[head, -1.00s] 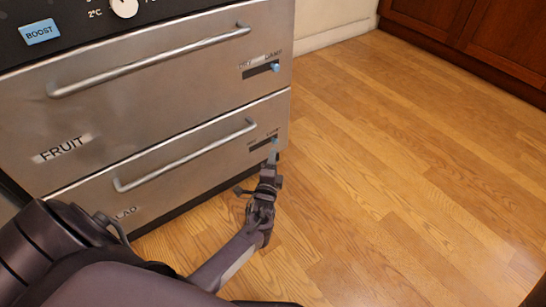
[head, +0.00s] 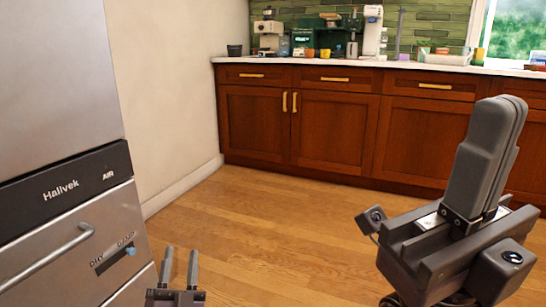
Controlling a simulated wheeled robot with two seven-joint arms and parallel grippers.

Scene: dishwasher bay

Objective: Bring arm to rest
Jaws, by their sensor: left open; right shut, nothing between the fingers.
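My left gripper (head: 180,268) shows at the bottom edge, left of the middle, in front of the cabinet's lower right corner. Its two thin fingers point up in the picture, with a clear gap and nothing between them. My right gripper (head: 486,155) is large and close at the right, raised in front of the wooden cupboards. Its thick grey fingers are pressed together, pointing up, and hold nothing. Most of both arms is out of the picture.
A steel drawer cabinet (head: 60,225) with a handle (head: 45,258) and a blue slider knob (head: 131,251) stands at the left. Wooden cupboards (head: 330,125) under a white counter with appliances line the back. The wooden floor (head: 280,235) between is clear.

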